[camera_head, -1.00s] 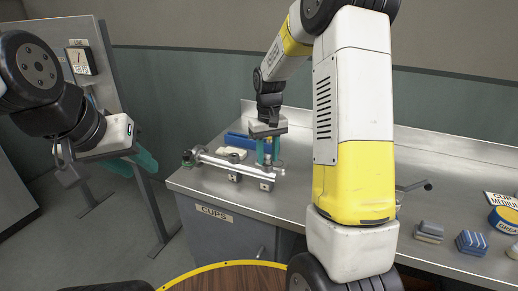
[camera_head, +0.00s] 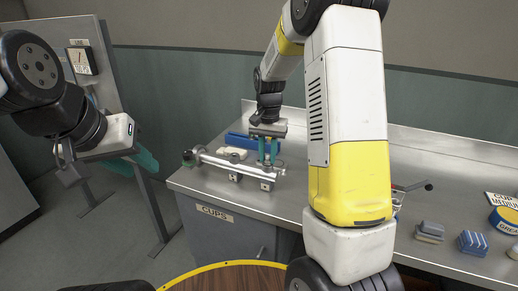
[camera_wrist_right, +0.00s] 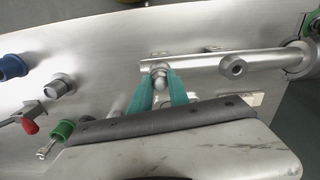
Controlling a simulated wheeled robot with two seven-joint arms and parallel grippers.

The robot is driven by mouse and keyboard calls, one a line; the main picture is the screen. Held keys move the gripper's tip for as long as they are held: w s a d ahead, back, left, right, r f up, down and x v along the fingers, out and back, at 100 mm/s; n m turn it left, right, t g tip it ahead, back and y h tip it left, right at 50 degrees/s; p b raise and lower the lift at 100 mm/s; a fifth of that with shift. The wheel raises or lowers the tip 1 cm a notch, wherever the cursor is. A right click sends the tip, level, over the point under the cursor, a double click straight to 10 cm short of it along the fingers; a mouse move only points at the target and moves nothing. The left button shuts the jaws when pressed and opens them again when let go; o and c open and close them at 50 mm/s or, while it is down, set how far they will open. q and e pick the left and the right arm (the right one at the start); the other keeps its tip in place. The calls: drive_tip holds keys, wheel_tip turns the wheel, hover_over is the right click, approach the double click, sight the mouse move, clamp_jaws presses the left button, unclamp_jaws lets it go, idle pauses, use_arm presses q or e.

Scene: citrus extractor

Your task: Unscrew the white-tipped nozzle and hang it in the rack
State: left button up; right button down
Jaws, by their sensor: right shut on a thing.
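My right gripper (camera_head: 268,160) reaches down from above to a silver pipe assembly (camera_head: 232,165) at the left end of the steel bench. In the right wrist view its green fingers (camera_wrist_right: 160,85) are shut on a small round metal nozzle (camera_wrist_right: 159,71) at the silver pipe (camera_wrist_right: 210,62). Whether its tip is white is not clear. My left gripper (camera_head: 135,163) hangs open and empty in the air at the left, away from the bench. No rack can be clearly made out.
The steel bench (camera_head: 440,180) runs to the right. In the right wrist view, a blue fitting (camera_wrist_right: 12,67), a metal cap (camera_wrist_right: 62,86) and a green cap (camera_wrist_right: 62,131) lie left of the fingers.

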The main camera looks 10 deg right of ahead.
drive_tip(key=n, duration=1.2)
drive_tip(key=shift+d, duration=0.1)
drive_tip(key=c, duration=1.5)
unclamp_jaws()
drive_tip(key=shift+o, duration=0.2)
